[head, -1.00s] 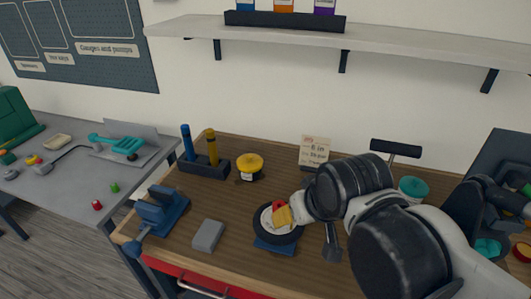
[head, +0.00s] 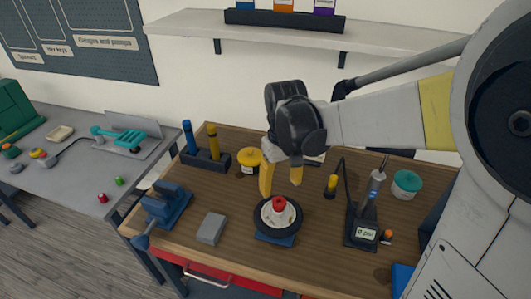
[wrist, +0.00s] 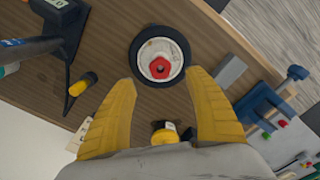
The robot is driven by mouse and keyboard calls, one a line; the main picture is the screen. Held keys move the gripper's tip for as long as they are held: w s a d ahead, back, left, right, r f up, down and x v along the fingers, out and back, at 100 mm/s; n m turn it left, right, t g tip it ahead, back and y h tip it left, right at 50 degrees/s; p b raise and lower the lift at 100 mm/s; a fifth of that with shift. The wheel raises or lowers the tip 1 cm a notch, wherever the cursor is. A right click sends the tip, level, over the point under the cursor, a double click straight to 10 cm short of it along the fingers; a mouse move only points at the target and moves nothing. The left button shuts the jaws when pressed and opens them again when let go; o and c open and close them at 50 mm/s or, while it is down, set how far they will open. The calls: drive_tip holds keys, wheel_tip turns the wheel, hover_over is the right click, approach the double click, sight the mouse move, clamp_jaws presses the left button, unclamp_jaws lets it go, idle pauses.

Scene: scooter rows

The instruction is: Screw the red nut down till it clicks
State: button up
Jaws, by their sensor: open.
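The red nut (head: 279,203) sits at the centre of a small wheel (head: 263,218) with a black tyre and pale hub. The wheel lies flat on a blue stand (head: 275,239) on the workbench. In the wrist view the red nut (wrist: 160,68) shows from above as a hexagon in the hub of the wheel (wrist: 141,47). My gripper (head: 281,188) is open and empty, its two yellow fingers above and a little behind the wheel, apart from the nut. In the wrist view the yellow fingers spread on either side below the wheel. How far the nut is down its thread cannot be told.
A grey block (head: 211,228) and a blue vise (head: 166,204) are left of the wheel. A pump with a gauge (head: 362,222) and a teal-lidded jar (head: 406,184) are right. A yellow-lidded pot (head: 247,161) and a tool holder (head: 206,163) stand behind.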

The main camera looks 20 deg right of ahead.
sight(279, 202)
wheel_tip(279, 202, down, 8)
drive_tip(key=shift+b, duration=1.1)
drive_tip(key=shift+c, duration=0.2)
drive_tip(key=c, duration=1.2)
